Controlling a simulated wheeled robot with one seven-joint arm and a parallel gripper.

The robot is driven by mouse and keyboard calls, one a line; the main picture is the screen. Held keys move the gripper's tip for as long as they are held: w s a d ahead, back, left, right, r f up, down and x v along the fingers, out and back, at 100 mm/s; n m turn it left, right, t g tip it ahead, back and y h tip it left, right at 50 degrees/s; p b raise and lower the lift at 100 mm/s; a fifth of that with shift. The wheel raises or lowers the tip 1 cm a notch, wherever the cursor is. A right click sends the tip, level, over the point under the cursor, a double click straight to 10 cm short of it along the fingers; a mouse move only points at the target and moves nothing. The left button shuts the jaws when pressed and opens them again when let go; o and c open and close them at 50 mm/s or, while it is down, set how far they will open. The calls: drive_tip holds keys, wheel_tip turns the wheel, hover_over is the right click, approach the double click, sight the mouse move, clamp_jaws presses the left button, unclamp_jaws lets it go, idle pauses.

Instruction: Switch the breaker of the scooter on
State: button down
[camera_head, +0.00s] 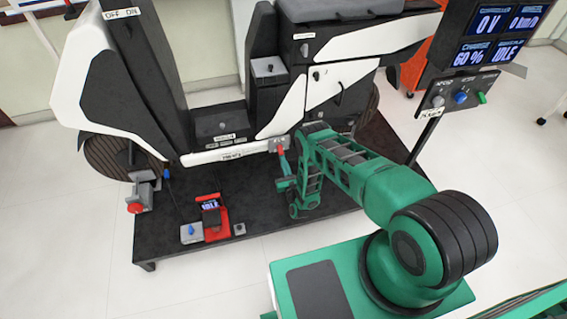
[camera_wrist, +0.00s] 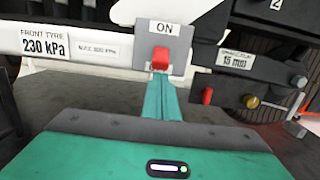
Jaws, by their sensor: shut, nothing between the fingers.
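The white and black scooter (camera_head: 205,155) stands on a dark platform. Its breaker is a grey plate (camera_wrist: 180,45) with a red lever (camera_wrist: 160,58) and an "ON" label above it. The grey plate also shows in the head view (camera_head: 273,145), low on the scooter's side. My gripper (camera_wrist: 162,78) is shut and empty, its green fingers pointing at the plate. The fingertips are right at the lower end of the red lever; I cannot tell whether they touch it. The lever's lower end is partly hidden by the fingers. My gripper also shows in the head view (camera_head: 283,160).
The dark platform (camera_head: 180,245) carries a red device with a screen (camera_head: 213,218). A display panel (camera_head: 497,25) stands at the right. In the wrist view, a red knob (camera_wrist: 207,96) and a brass knob (camera_wrist: 251,102) sit right of the breaker.

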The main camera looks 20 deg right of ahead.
drive_tip(key=shift+s+d+r+g, duration=0.1)
drive_tip(key=shift+r+g, duration=0.1)
drive_tip(key=shift+g, duration=0.4)
drive_tip(key=shift+s+d+r+g, duration=0.1)
drive_tip(key=shift+g, duration=0.3)
drive_tip(key=shift+s+r+g, duration=0.1)
drive_tip(key=shift+r+g, duration=0.15)
drive_tip(key=shift+g, duration=0.35)
